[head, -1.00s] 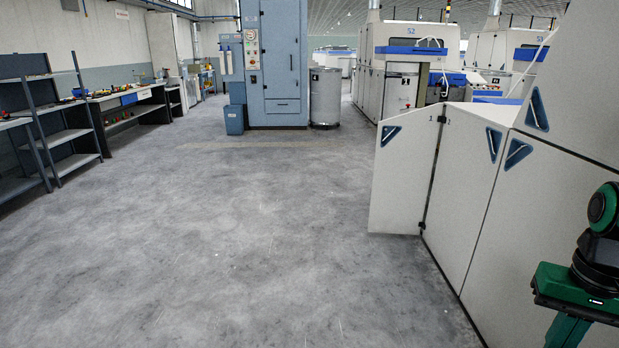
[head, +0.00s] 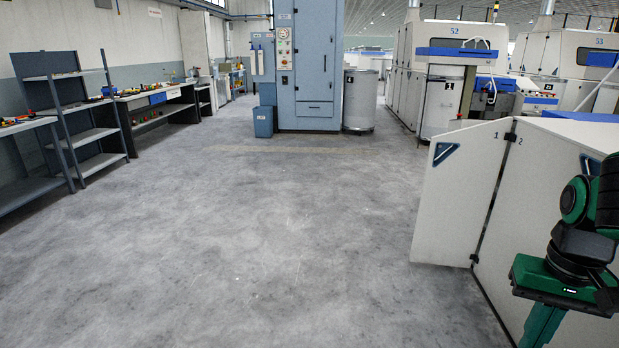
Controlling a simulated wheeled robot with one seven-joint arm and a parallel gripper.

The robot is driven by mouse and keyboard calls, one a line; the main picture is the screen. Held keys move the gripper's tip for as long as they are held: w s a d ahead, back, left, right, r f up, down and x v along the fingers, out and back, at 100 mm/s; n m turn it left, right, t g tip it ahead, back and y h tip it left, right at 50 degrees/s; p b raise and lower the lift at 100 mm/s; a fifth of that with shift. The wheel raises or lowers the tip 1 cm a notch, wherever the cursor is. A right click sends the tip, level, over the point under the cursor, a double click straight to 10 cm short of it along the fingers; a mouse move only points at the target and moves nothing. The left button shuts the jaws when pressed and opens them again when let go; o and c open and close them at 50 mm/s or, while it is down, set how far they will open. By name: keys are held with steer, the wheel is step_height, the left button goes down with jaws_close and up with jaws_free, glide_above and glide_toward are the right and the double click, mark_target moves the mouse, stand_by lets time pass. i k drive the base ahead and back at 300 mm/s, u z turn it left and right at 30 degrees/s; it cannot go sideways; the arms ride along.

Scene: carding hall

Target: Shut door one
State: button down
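Door one (head: 455,205) is a white panel marked 1 near its hinged edge. It stands open in the head view, swung out from the machine's side over the floor, with a dark blue triangular handle recess (head: 446,153) near its free top corner. Dark hinges join it to the panel marked 2 (head: 545,200), which lies flush along the machine. My green and black arm (head: 570,260) shows at the lower right, in front of panel 2 and to the right of door one. My gripper is not in view.
The grey floor (head: 250,260) left of the door is clear. Grey shelving (head: 85,125) and a workbench (head: 155,105) line the left wall. A blue cabinet (head: 308,60), a blue bin (head: 263,121) and a metal can (head: 360,100) stand ahead. Other machines (head: 450,45) stand behind the door.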

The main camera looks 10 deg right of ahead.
mark_target(463, 165)
steer(key=i, duration=2.3)
steer(key=z, duration=0.35)
steer(key=i, duration=1.3)
steer(key=z, duration=0.2)
